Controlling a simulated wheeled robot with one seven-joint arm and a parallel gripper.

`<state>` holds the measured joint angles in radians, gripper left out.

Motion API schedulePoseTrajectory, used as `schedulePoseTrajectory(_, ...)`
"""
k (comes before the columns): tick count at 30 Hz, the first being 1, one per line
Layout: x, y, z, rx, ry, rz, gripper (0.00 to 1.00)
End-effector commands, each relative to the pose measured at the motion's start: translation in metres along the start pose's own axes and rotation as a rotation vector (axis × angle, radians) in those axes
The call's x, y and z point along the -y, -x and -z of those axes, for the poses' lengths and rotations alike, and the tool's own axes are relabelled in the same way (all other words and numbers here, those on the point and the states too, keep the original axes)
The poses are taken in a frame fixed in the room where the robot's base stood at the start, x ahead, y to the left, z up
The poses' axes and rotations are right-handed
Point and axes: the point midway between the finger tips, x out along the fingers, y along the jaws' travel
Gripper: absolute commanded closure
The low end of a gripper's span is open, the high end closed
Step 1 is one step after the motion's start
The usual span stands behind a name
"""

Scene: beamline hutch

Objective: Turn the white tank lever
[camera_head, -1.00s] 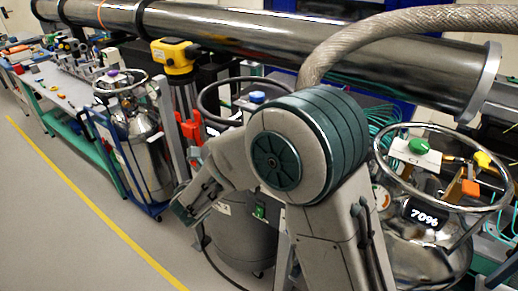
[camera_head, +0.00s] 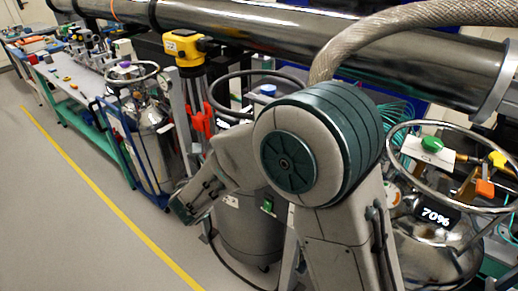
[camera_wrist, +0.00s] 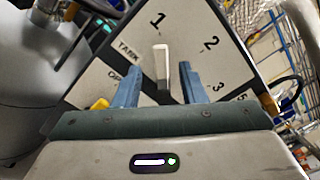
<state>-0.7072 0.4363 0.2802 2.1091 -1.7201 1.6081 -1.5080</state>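The white lever (camera_wrist: 162,62) stands out from a grey panel (camera_wrist: 215,75) in the wrist view. The panel carries the marks 1, 2, 3, 5 and the word TANK, with another label partly covered at left. My gripper (camera_wrist: 158,72) is open, with one blue finger to the left of the lever and one to the right. The lever shows between the fingertips with a gap on both sides. Whether the fingertips reach as deep as the lever cannot be told.
A grey metal tank (camera_wrist: 35,70) stands close on the left in the wrist view. In the head view, a ringed vessel with a 70% display (camera_head: 436,216) stands at right. A large steel pipe (camera_head: 240,45) crosses behind. Open floor (camera_head: 75,220) lies at left, with a yellow line.

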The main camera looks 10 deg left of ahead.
Motion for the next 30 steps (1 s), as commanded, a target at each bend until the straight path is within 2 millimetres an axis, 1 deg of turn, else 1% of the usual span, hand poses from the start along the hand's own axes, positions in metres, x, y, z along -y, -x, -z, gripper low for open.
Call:
schedulePoseTrajectory(1,-0.003,0.013,0.001,0.004,-0.002,-0.003,0.63)
schedulePoseTrajectory(9,-0.003,0.075,0.001,0.004,-0.001,-0.003,0.63)
schedulePoseTrajectory(12,-0.003,0.092,0.001,0.003,0.000,-0.003,0.63)
schedulePoseTrajectory(15,-0.002,0.104,0.001,0.003,0.000,-0.002,0.63)
schedulePoseTrajectory(18,-0.001,0.111,0.001,0.001,0.001,-0.002,0.63)
schedulePoseTrajectory(21,-0.001,0.114,0.000,0.001,0.001,-0.001,0.63)
schedulePoseTrajectory(30,0.000,0.114,0.000,0.001,0.001,-0.001,0.63)
